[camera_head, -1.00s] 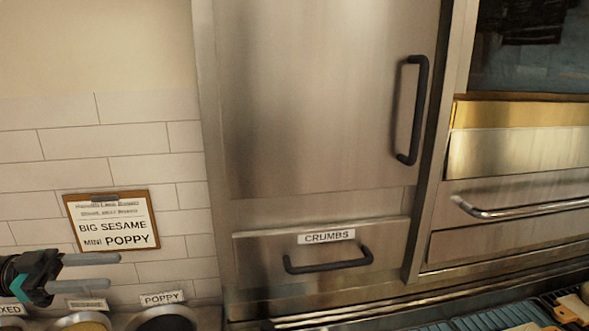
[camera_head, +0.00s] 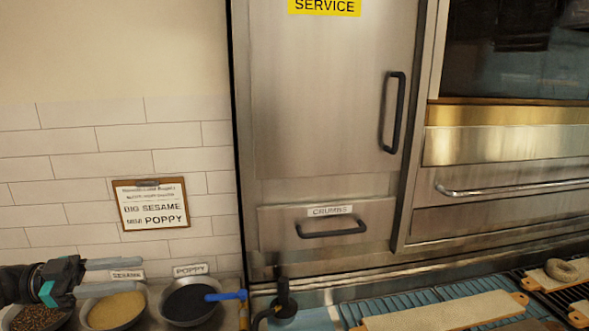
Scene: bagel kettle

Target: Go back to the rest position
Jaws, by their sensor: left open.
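My left gripper (camera_head: 112,277) comes in at the lower left of the head view. Its two grey fingers point right and are apart, with nothing between them. It is in front of and partly over the bowls of toppings. A bowl of sesame (camera_head: 117,311) is just below the fingers. A bowl of poppy seeds (camera_head: 188,304) is to the right of it, with a blue handle (camera_head: 226,296) sticking out over its rim. My right gripper is not in view.
A steel cabinet with a crumbs drawer (camera_head: 326,229) stands behind the counter. A clipboard (camera_head: 152,204) hangs on the tiled wall. A dark upright object (camera_head: 284,300) stands right of the bowls. Wooden-ended boards (camera_head: 445,315) and a bagel (camera_head: 561,270) are at lower right.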

